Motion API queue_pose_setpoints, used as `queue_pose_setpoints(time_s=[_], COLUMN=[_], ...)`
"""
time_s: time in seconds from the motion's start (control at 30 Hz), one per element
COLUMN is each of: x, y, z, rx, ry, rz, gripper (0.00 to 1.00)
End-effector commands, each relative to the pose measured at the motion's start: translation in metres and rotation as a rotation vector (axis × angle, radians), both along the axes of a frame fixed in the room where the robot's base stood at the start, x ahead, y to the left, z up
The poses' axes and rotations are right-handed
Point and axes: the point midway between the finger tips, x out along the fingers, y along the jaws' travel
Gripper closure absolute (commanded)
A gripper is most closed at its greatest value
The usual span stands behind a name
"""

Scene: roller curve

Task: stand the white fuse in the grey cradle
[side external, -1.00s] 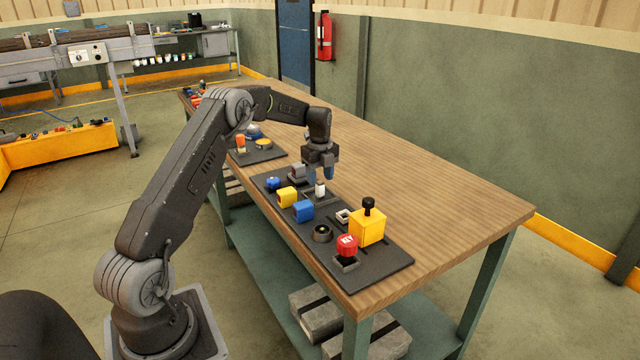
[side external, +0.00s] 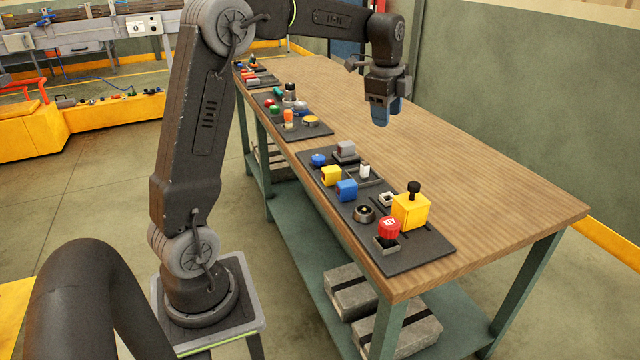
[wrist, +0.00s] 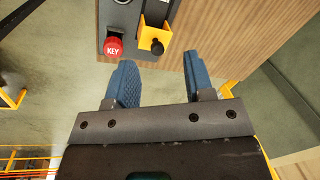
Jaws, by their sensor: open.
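The white fuse (side external: 364,171) stands upright on the near dark board in the side view. It appears to stand in the low, dark grey cradle (side external: 376,180), whose rim shows around its foot; how deep it sits cannot be seen. My gripper (side external: 384,116) is raised well above the table, behind and clear of the fuse, with nothing held. In the wrist view, its blue fingers (wrist: 157,68) are apart with empty space between them. The fuse and cradle are not seen in the wrist view.
A yellow box with a black knob (side external: 410,210) and a red KEY block (side external: 389,229) stand nearer. The table's right side is bare.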

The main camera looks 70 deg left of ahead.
Motion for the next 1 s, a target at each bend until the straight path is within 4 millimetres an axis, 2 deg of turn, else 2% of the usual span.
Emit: queue_pose_setpoints(time_s=[0.03,0.2,0.3,0.43,0.6,0.7,0.83,1.0], x=[-0.017,-0.077,-0.117,-0.169,-0.219,-0.235,-0.243,-0.244], y=[-0.024,-0.090,-0.122,-0.154,-0.178,-0.184,-0.187,-0.187], z=[0.013,0.031,0.030,0.019,-0.005,-0.016,-0.022,-0.023], rx=[-0.006,-0.064,-0.119,-0.210,-0.323,-0.368,-0.393,-0.395], ry=[-0.034,-0.143,-0.205,-0.273,-0.325,-0.337,-0.343,-0.342], rz=[0.066,0.331,0.486,0.680,0.876,0.948,0.989,0.996], gripper=[0.52,0.52,0.52,0.52,0.52,0.52,0.52,0.52])
